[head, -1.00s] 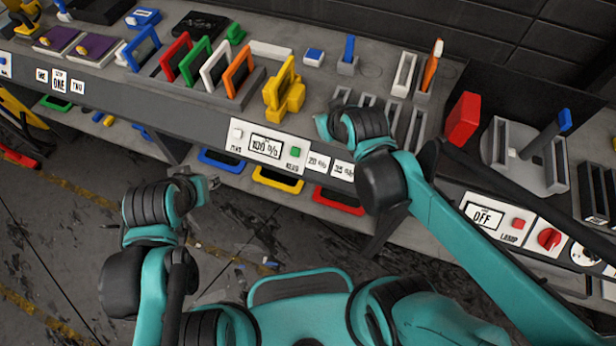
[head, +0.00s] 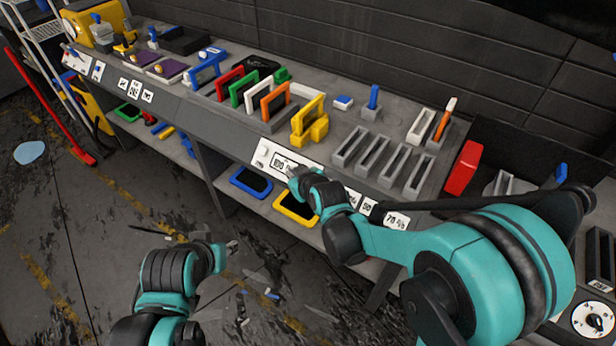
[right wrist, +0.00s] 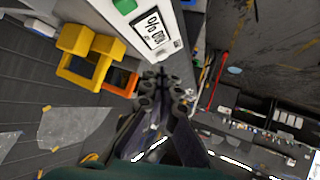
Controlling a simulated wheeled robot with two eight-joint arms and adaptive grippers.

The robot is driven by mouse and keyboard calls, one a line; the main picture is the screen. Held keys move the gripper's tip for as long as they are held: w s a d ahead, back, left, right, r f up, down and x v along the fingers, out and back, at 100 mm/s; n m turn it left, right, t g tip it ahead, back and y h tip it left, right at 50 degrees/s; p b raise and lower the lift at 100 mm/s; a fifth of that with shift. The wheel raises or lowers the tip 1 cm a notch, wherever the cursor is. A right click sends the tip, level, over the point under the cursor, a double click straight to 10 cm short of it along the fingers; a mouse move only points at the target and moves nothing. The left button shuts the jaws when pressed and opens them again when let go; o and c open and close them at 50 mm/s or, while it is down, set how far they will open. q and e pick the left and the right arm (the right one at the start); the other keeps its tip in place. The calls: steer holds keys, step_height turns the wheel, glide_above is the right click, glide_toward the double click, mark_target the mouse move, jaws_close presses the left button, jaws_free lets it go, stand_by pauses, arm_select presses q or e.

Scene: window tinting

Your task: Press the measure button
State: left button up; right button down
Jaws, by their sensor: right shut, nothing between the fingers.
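The white meter panel (head: 262,157) is on the front edge of the bench, with a display (head: 284,164) reading about 100 %. In the right wrist view the panel shows rotated, with its display (right wrist: 155,30), a green button (right wrist: 124,5) and a small pale button (right wrist: 177,43). The button labels are too small to read. My right gripper (head: 296,177) is shut and empty, in front of the panel and covering its right part in the head view. Its fingers show in the right wrist view (right wrist: 160,80), apart from the buttons as far as I can tell. My left gripper (head: 231,246) hangs low over the floor; its jaw state is unclear.
A yellow block stand (head: 309,122), colored frames and grey slotted holders (head: 388,160) stand on the bench above the panel. A red block (head: 463,168) is farther right. Blue and yellow trays (head: 295,207) lie on the shelf below.

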steer(key=shift+w+d+f+b, duration=0.65)
steer(key=shift+w+f+b, duration=0.2)
steer(key=shift+f, duration=0.2)
steer(key=shift+w+d+f+b, duration=0.6)
steer(key=shift+w+f+b, duration=0.2)
steer(key=shift+f+b, duration=0.15)
steer(key=shift+w+d+f+b, duration=0.65)
steer(key=shift+w+f+b, duration=0.2)
steer(key=shift+f, duration=0.25)
steer(key=shift+w+d+f, duration=0.15)
steer(key=shift+w+f, duration=0.1)
